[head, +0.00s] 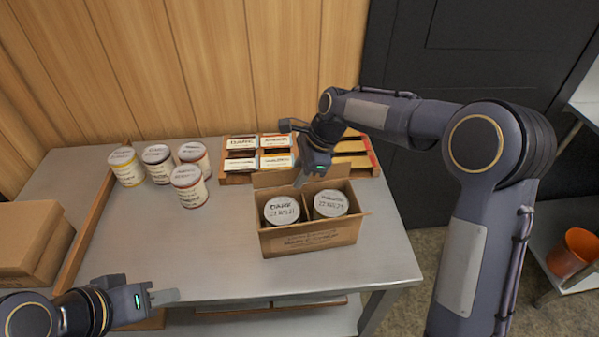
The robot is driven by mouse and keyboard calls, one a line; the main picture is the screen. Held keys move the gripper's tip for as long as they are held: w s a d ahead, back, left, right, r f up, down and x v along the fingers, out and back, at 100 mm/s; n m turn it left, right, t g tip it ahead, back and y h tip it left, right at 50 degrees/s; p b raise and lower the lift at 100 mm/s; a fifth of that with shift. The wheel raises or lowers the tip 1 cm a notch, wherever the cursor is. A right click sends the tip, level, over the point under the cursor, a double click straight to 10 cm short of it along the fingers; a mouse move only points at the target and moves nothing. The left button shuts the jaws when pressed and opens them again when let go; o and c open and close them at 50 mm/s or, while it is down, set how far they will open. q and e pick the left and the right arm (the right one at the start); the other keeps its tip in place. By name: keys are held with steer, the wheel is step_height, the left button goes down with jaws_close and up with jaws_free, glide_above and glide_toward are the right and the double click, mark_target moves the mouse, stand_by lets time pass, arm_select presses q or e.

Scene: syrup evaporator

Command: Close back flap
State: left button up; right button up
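An open cardboard box (310,241) stands on the table and holds two cans with pale lids, a left can (281,209) marked DARK and a right can (330,203). The back flap (272,179) shows along the box's far edge, raised rather than lying over the cans. My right gripper (299,181) points down at the back flap, near the middle of the far edge. Whether it touches the flap, and whether its fingers are apart, I cannot tell. My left gripper (160,296) is at the table's front left, away from the box, with no object seen in it.
Several cans (188,187) stand at the left back. A wooden rack (236,179) with labelled compartments is behind the box. A wooden rail (88,229) and closed cartons (30,240) are at left. The table (205,250) is clear left of the box.

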jaws_close()
steer(key=shift+s+f+t+b, duration=0.15)
steer(key=shift+t+b, duration=0.15)
steer(key=shift+b, duration=0.35)
steer(key=shift+s+d+f+n+t+y+b, duration=0.15)
steer(key=shift+s+n+t+b, duration=0.15)
steer(key=shift+t+b, duration=1.05)
steer(key=shift+s+a+f+n+t+y+b, duration=0.1)
steer(key=shift+s+n+t+y+b, duration=0.35)
steer(key=shift+b, duration=1.65)
steer(key=shift+s+d+f+n+t+h+b, duration=0.1)
steer(key=shift+s+t+b, duration=0.15)
steer(key=shift+t+b, duration=1.15)
steer(key=shift+b, duration=0.3)
jaws_free()
steer(key=shift+g, duration=0.3)
